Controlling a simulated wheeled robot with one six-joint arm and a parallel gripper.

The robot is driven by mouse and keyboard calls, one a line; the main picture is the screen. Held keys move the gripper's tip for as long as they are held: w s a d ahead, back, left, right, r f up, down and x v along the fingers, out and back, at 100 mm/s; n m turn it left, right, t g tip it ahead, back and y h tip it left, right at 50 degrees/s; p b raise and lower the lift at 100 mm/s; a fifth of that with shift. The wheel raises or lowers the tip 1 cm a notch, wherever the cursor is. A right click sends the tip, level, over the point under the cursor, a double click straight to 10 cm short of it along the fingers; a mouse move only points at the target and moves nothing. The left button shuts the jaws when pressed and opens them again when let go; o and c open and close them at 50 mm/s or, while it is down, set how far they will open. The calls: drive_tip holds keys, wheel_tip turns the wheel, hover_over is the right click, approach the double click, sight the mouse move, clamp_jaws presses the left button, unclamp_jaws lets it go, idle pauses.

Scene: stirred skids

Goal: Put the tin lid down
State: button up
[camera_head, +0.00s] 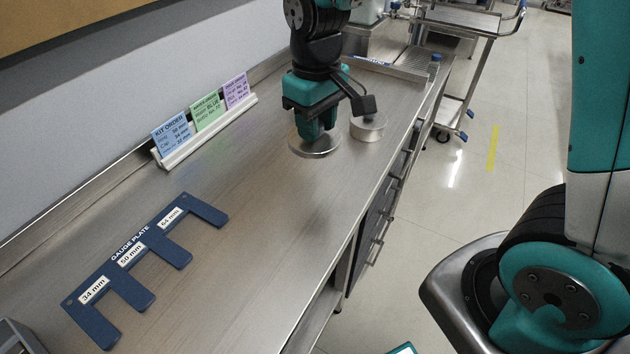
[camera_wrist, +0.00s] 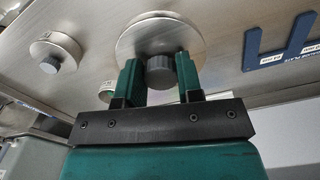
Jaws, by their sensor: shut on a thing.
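The tin lid (camera_head: 314,147) is a round, flat metal disc with a grey knob. My gripper (camera_head: 316,130) is over it from above. In the wrist view my gripper (camera_wrist: 160,78) has a green finger on either side of the lid's knob and is shut on it. The disc of the tin lid (camera_wrist: 137,38) shows beyond the knob. I cannot tell whether the lid touches the steel bench (camera_head: 245,260) or hangs just above it. My fingers hide part of the lid in the head view.
A second round metal piece with a knob (camera_head: 369,128) stands close to the right of the lid. A blue gauge plate (camera_head: 130,258) lies at the front left, and a card rack (camera_head: 208,130) stands along the wall. Bare bench lies between lid and plate.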

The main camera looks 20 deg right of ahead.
sight(316, 191)
wheel_tip(316, 191, down, 13)
drive_tip(key=shift+f, duration=0.2)
drive_tip(key=shift+f, duration=0.1)
drive_tip(key=o, duration=0.9)
wheel_tip(316, 191, up, 12)
drive_tip(key=shift+s+a+r, duration=0.1)
drive_tip(key=shift+s+r, duration=0.05)
drive_tip(key=shift+r, duration=0.1)
drive_tip(key=s+a+r+y, duration=0.1)
drive_tip(key=s+r, duration=0.1)
drive_tip(key=s, duration=0.4)
drive_tip(key=s+a+r+n+y, duration=0.1)
drive_tip(key=s+a+r, duration=0.1)
drive_tip(key=s, duration=0.4)
drive_tip(key=s+a+r+n+y, duration=0.1)
drive_tip(key=s+r+y, duration=0.1)
drive_tip(key=s+r, duration=0.2)
drive_tip(key=shift+s+a+r, duration=0.1)
drive_tip(key=shift+s+a, duration=0.05)
drive_tip(key=shift+s, duration=0.35)
drive_tip(key=shift+s+a+r, duration=0.1)
drive_tip(key=shift+s, duration=0.4)
